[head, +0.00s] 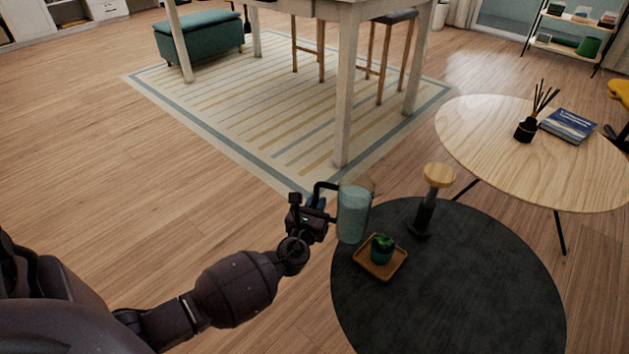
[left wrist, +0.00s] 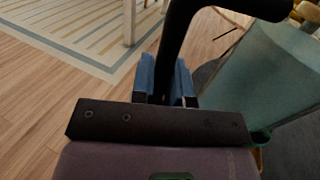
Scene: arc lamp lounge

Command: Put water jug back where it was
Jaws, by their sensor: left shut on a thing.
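The water jug (head: 353,216) is a pale blue-green, see-through vessel with a dark handle. It is upright at the upper left rim of the dark round table (head: 450,300); I cannot tell whether its base touches the top. My left gripper (head: 319,204) is left of the jug, shut on its handle. In the left wrist view the blue fingers (left wrist: 165,80) close around the black handle, and the jug's body (left wrist: 262,85) fills the right side. My right gripper is not in view.
A small potted plant (head: 382,247) on a square wooden tray (head: 366,265) stands close to the jug. A dark stand with a wooden top (head: 438,176) is to its right. The front of the dark table is clear. A light wooden table (head: 490,140) holds a reed diffuser (head: 526,130) and a book (head: 568,126).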

